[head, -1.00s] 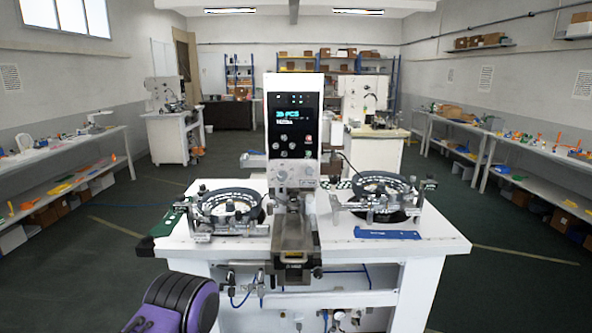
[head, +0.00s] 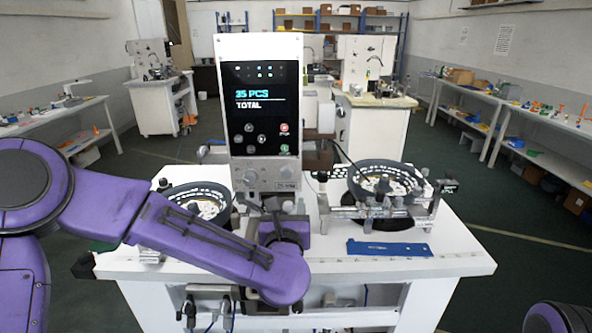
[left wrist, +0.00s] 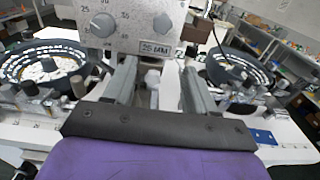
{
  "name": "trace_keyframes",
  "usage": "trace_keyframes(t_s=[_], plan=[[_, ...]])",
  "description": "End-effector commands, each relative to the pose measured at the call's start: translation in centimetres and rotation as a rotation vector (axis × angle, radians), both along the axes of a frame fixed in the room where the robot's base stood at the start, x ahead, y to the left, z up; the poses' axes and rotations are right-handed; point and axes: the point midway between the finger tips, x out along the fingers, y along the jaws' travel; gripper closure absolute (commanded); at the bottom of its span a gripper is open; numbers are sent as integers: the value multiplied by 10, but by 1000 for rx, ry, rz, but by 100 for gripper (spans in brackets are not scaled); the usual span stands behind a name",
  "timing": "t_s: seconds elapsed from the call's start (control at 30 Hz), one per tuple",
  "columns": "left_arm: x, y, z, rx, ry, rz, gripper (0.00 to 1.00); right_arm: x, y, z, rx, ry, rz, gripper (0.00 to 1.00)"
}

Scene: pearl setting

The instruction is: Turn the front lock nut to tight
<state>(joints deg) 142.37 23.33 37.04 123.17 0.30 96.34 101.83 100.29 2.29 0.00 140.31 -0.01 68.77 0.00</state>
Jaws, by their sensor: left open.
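The pearl setting machine (head: 262,100) stands on the white table, its screen reading 35 PCS TOTAL. My left arm reaches across from the left. My left gripper (head: 280,205) is just below the machine's head, partly hidden by my own wrist. In the left wrist view, the left gripper (left wrist: 160,85) is open, its two grey fingers apart below the "25 MM" plate. A small light-grey knob-like piece (left wrist: 152,78) shows between the fingers, apart from both. I cannot tell for sure whether it is the front lock nut. My right gripper is out of view.
A bowl feeder (head: 385,180) stands right of the machine, and another bowl feeder (head: 200,200) is left of it, partly behind my left arm. A blue strip (head: 388,248) lies on the white table (head: 455,262).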

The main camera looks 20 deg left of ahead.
Motion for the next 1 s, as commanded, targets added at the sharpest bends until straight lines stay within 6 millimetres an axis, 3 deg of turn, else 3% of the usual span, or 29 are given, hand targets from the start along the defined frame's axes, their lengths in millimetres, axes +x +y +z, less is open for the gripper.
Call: trace_keyframes(t_s=[0.03,0.2,0.43,0.6,0.93,0.97,1.0], plan=[[1,0,12,-64,-37,11,44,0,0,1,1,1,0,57],[14,3,25,-121,-69,17,44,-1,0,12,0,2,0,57],[69,15,23,-115,-62,11,44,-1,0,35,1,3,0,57],[96,23,18,-113,-59,11,44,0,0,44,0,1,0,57],[103,27,16,-113,-59,12,44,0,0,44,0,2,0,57],[103,27,16,-113,-59,12,47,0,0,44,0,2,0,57],[103,27,16,-113,-59,12,60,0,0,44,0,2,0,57]])
